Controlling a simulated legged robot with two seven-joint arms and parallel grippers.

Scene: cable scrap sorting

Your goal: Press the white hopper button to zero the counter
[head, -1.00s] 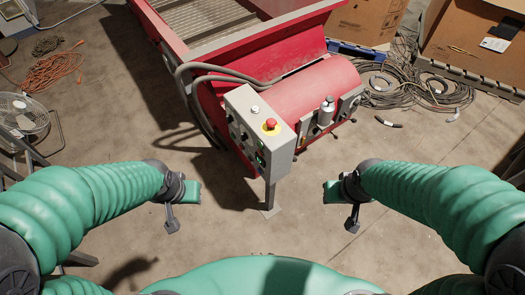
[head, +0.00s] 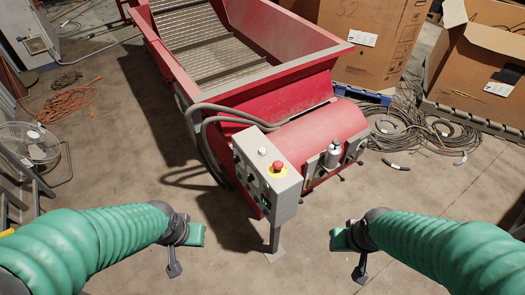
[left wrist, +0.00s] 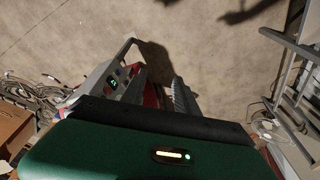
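A grey control box (head: 268,182) stands on a post at the front of the red hopper machine (head: 290,92). On its top face is a small white button (head: 262,151), with a red mushroom button (head: 277,168) on a yellow ring nearer me. My left gripper (head: 185,248) is left of and below the box, apart from it. My right gripper (head: 350,250) is to the right of the box, also apart. Their fingers are too small to tell open from shut. The left wrist view shows the box with a lit green display (left wrist: 113,84), but the white button cannot be made out there.
Thick grey hoses (head: 205,120) curve beside the box. A silver canister (head: 332,155) stands on the machine's front. Cable coils (head: 405,125) and cardboard boxes (head: 475,65) are at right. A fan (head: 30,142) and an orange cable (head: 66,104) are at left. The floor before the box is clear.

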